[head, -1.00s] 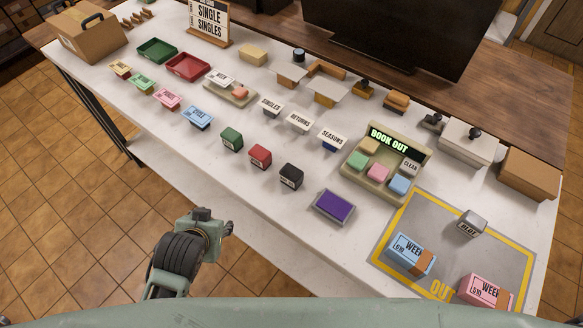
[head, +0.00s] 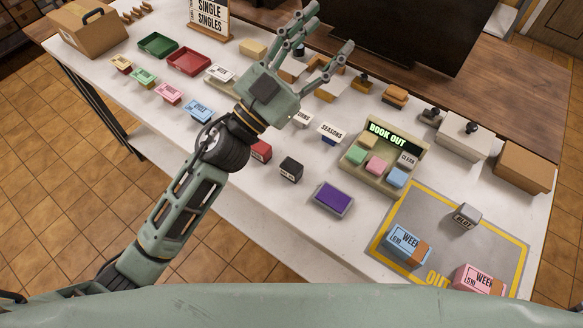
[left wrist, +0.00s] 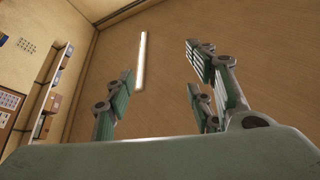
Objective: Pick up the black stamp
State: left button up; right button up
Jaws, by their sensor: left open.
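A small black block with a white label (head: 290,169), which looks like the black stamp, sits on the white counter near its front edge. A red block of the same shape (head: 261,150) stands to its left, partly covered by my left wrist. My left gripper (head: 322,38) is raised over the counter, fingers spread and empty, reaching past the black block toward the back. My right gripper is in neither view.
A purple pad (head: 333,198) lies right of the black block. The BOOK OUT tray (head: 351,156) with coloured blocks stands farther right, beside a grey mat with a yellow border (head: 402,208). A dark monitor (head: 400,35) stands at the back.

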pick_arm(q)
jog(key=s+d+f+m+g+h, duration=0.1)
jog(key=s+d+f+m+g, duration=0.1)
jog(key=s+d+m+g, duration=0.25)
jog(key=s+d+f+m+g+h, duration=0.1)
jog(key=d+f+m+g, duration=0.1)
jog(key=d+m+g, duration=0.35)
jog(key=g+y, duration=0.7)
jog(key=y, duration=1)
send_over(291, 165)
jog(key=w+a, duration=0.1)
jog(key=a, duration=0.1)
jog(key=shift+m, duration=0.3)
notch_tip(291, 165, down, 19)
jog(key=shift+w+d+r, duration=0.1)
jog(key=shift+w+r, duration=0.05)
jog(key=shift+r, duration=0.05)
jog(key=shift+f, duration=0.25)
jog(key=shift+g, duration=0.3)
jog(key=p+x, duration=0.3)
jog(key=x, duration=0.3)
jog(key=shift+w+f, duration=0.15)
jog(key=shift+f, duration=0.05)
jog(key=shift+d+f, duration=0.1)
jog(key=shift+f, duration=0.3)
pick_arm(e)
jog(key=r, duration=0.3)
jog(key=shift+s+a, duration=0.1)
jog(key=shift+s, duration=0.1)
